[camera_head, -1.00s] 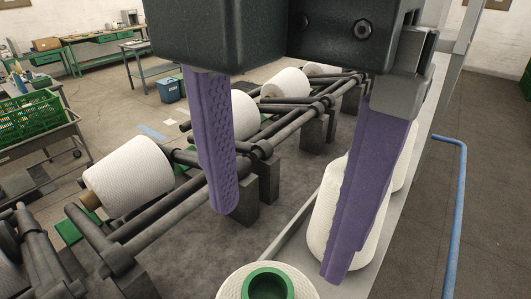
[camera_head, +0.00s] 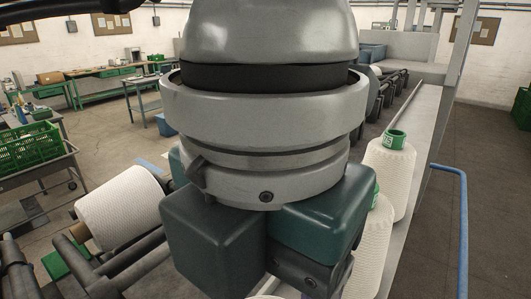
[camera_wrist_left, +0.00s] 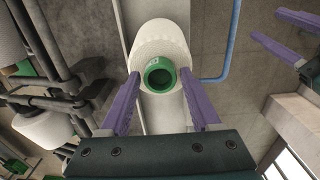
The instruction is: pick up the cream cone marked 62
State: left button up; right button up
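In the left wrist view a cream cone (camera_wrist_left: 160,37) is seen end-on, with a green tube (camera_wrist_left: 159,74) in its top. A small pale label shows on the tube, but its number is too small to read. My left gripper (camera_wrist_left: 160,77) is open, its purple fingers apart on either side of the tube. Whether they touch the cone is unclear. In the head view my left wrist and gripper body (camera_head: 265,235) fill the middle and hide the fingers and what is below. My right gripper (camera_wrist_left: 264,24) is open and empty at the upper right of the wrist view.
In the head view two more cream cones, one (camera_head: 390,175) farther back with a marked green tube and one (camera_head: 368,250) nearer, stand right of my gripper on a pale ledge (camera_head: 425,120). A blue rail (camera_head: 463,225) stands right.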

pick_arm(q)
grip_shut()
dwell(0.5)
